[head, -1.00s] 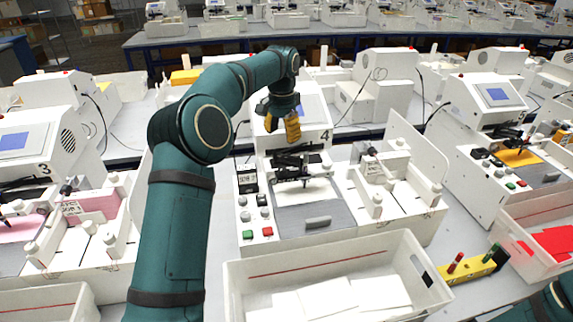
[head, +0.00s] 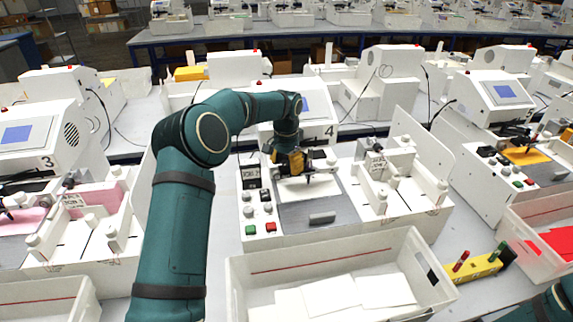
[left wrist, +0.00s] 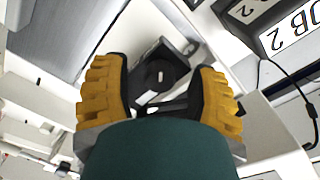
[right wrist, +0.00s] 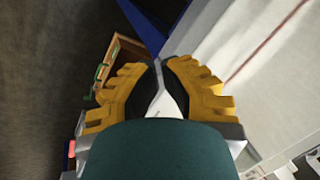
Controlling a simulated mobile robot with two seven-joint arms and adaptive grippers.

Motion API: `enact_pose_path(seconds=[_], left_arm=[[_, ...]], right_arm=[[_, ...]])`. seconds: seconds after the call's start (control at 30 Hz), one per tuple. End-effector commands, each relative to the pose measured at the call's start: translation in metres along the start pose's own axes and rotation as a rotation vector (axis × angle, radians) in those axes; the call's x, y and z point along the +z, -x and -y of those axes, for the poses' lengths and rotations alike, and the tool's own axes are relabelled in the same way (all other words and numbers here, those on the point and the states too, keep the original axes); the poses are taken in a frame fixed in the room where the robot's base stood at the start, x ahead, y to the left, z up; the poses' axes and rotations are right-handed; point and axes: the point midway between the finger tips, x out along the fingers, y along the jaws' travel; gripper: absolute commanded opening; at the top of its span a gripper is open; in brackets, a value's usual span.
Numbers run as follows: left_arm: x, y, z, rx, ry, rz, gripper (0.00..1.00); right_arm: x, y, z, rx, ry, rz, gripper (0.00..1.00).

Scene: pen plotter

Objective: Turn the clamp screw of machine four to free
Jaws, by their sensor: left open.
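Machine four (head: 320,103) is white, with a "4" on its front and a grey plotting bed (head: 310,212). My left gripper (head: 290,163) points down over its dark pen carriage (head: 318,163) and hides part of it. In the left wrist view my left gripper (left wrist: 160,92) is open, one yellow finger on each side of a round black knob with a pale slot, which looks like the clamp screw (left wrist: 160,76). Contact between fingers and screw cannot be made out. My right gripper (right wrist: 160,70) has its fingers close together; whether they touch is unclear.
A white bin with paper (head: 262,285) stands in front of machine four. Its buttons (head: 258,213) lie left of the bed, and a white fixture with posts (head: 400,190) stands right. A yellow pen holder (head: 478,264) is at lower right. Machine three (head: 35,135) is at left.

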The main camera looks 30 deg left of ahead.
Motion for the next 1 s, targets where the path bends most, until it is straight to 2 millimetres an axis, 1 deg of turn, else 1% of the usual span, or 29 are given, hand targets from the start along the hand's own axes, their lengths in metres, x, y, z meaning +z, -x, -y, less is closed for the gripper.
enact_pose_path(seconds=[0.13, 0.17, 0.2, 0.27, 0.3, 0.33, 0.57, 0.73, 0.87, 1.0], left_arm=[[-0.0001, 0.0002, 0.0, 0.0, 0.0, 0.0, 0.59], [-0.0001, 0.0002, 0.0, 0.0, 0.0, 0.0, 0.54], [-0.0001, 0.0002, 0.0, 0.0, 0.0, 0.0, 0.4], [-0.0001, 0.0003, -0.0001, 0.0, 0.0, 0.0, 0.19], [-0.0001, 0.0003, 0.0, 0.0, 0.0, 0.0, 0.05], [-0.0001, 0.0004, 0.0, 0.0, 0.0, 0.0, 0.0], [-0.0002, 0.0007, -0.0001, 0.0, 0.006, 0.0, 0.0], [-0.0006, 0.0013, -0.0006, 0.0, 0.045, -0.001, 0.0], [-0.001, 0.0019, -0.0006, -0.001, 0.111, -0.001, 0.0], [-0.0009, 0.0024, -0.0005, -0.001, 0.217, 0.0, 0.0]], right_arm=[[0.0, 0.0, 0.0001, 0.0, 0.0, 0.0, 0.0], [0.0, 0.0, 0.0001, 0.0, 0.0, 0.0, 0.0], [0.0, 0.0, 0.0001, 0.0, 0.0, 0.0, 0.0], [0.0, 0.0, 0.0001, 0.0, 0.0, 0.0, 0.0], [0.0, 0.0, 0.0001, 0.0, 0.0, 0.0, 0.0], [0.0, 0.0, 0.0001, 0.0, 0.0, 0.0, 0.0], [0.0, 0.0004, 0.0002, 0.0, 0.0, 0.0, 0.0], [-0.0003, 0.0025, 0.0009, -0.001, 0.0, 0.0, 0.0], [-0.0007, 0.0056, 0.002, -0.001, 0.0, 0.0, 0.0], [-0.0012, 0.0099, 0.0034, -0.002, 0.0, 0.0, 0.0]])
